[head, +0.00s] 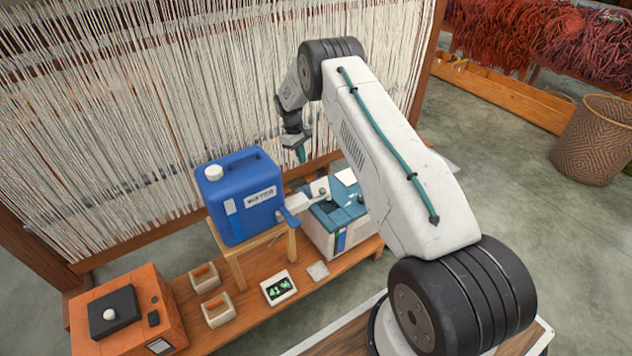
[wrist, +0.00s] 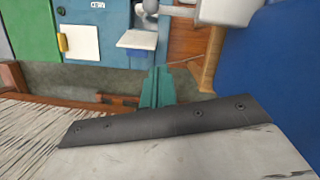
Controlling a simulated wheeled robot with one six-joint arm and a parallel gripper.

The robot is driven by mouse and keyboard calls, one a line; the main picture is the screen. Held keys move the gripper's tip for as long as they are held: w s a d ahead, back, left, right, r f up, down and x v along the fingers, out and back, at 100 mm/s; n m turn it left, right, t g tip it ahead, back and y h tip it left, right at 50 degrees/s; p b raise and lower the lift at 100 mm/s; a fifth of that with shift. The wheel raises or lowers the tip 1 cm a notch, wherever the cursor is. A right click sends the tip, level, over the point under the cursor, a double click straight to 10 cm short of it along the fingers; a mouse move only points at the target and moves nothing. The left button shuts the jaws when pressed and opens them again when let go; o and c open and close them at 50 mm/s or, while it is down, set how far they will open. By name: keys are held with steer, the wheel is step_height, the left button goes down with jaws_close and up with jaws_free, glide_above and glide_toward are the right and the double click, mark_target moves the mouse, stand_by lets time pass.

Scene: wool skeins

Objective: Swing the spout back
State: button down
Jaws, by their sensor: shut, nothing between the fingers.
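The blue water jug (head: 240,205) with a white cap stands on a wooden stand. From its lower right side a pale spout (head: 312,192) sticks out to the right, its end over or beside the teal-topped box (head: 338,215). My gripper (head: 301,155) is up behind the box, to the right of the jug, apart from the spout. In the wrist view its teal fingers (wrist: 157,86) are closed together and empty. There the jug (wrist: 285,80) fills the right side, and a pale part, likely the spout (wrist: 215,10), shows at the top edge.
A wooden bench (head: 245,318) carries an orange box (head: 125,312), two small pale blocks with orange tops, and a display (head: 279,288) reading about 41 %. The loom's white warp threads (head: 120,120) rise close behind the jug and my gripper. A woven basket (head: 597,140) stands far right.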

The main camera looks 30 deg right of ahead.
mark_target(315, 199)
steer(key=s+d+f, duration=0.2)
steer(key=s+f, duration=0.4)
steer(key=f, duration=0.3)
steer(key=shift+d+f, duration=0.15)
steer(key=shift+f, duration=0.2)
steer(key=shift+s+d, duration=0.1)
